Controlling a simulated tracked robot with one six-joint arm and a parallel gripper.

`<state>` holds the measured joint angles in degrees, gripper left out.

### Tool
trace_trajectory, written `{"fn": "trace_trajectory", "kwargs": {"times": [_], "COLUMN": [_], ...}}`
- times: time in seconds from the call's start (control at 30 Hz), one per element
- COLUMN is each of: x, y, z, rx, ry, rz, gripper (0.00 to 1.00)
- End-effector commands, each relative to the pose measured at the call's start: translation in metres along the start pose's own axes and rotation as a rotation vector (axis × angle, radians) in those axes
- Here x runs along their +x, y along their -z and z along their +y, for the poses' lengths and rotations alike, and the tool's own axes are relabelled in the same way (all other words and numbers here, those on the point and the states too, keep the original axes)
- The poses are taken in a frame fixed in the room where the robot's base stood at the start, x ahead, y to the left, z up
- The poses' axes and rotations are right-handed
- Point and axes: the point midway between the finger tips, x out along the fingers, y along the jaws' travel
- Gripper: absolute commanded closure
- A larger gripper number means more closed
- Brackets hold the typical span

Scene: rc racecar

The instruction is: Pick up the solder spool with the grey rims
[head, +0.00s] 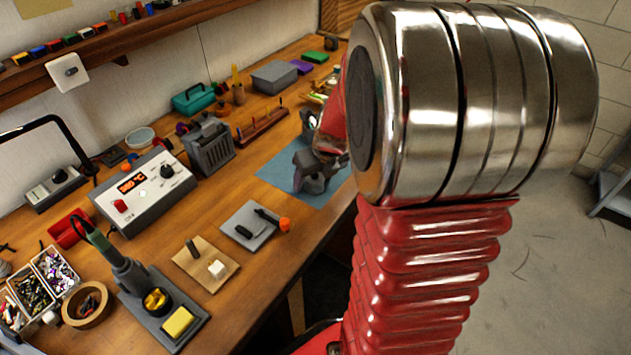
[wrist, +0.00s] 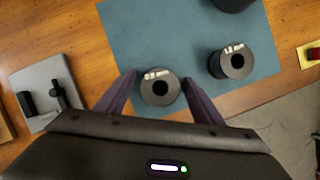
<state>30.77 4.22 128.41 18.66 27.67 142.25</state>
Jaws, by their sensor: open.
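In the wrist view two dark grey spools lie on a blue mat (wrist: 130,35), each with a pale label and a dark centre hole. The nearer spool (wrist: 160,87) sits between the fingertips of my gripper (wrist: 159,79). The other spool (wrist: 232,62) is to its right, outside the fingers. I cannot tell their rim shades apart clearly. My gripper is open, its fingers on either side of the nearer spool with nothing clamped. In the head view my gripper (head: 318,168) is over the blue mat (head: 277,170) and hides the spools.
A dark round thing (wrist: 233,3) is cut off at the wrist view's top edge. A grey tray with black parts (wrist: 45,92) lies to the left. In the head view a soldering station (head: 145,190) and a grey slotted holder (head: 208,147) stand left of the mat.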

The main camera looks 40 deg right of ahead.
Motion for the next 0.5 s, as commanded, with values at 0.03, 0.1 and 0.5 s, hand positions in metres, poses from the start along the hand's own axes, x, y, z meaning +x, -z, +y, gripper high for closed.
{"fn": "trace_trajectory", "kwargs": {"times": [0.03, 0.1, 0.5], "x": [-0.0001, -0.0001, -0.0002], "y": [0.0, 0.0, -0.0001], "z": [0.0, 0.0, 0.0], "rx": [0.0, 0.0, 0.0], "ry": [0.0, 0.0, 0.0], "rz": [0.0, 0.0, 0.0], "gripper": [0.38, 0.38, 0.55]}}
